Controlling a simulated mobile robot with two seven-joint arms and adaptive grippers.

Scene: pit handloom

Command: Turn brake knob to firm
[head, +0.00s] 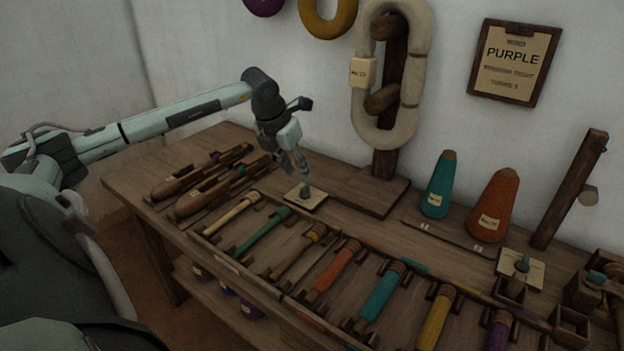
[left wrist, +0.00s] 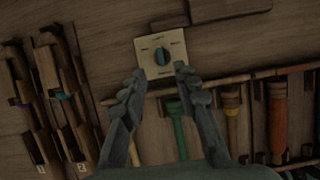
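The brake knob (head: 305,190) is a small dark teal knob on a square cream plate (head: 317,199) on the bench top, left of the wooden stand. In the left wrist view the knob (left wrist: 162,56) points roughly up and down the plate (left wrist: 147,45); the plate's lettering is too small to read surely. My left gripper (head: 302,168) hangs just above the knob, fingers downward. In the left wrist view its two fingers (left wrist: 160,76) are spread apart with nothing between them, and the knob shows just beyond the tips. My right gripper is not in view.
Two wooden shuttles (head: 203,170) lie left of the plate. A rack of coloured bobbins (head: 333,268) runs along the front. A skein on a wooden stand (head: 386,161) rises behind right. Teal (head: 438,188) and orange (head: 494,208) cones and another knob plate (head: 535,272) stand farther right.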

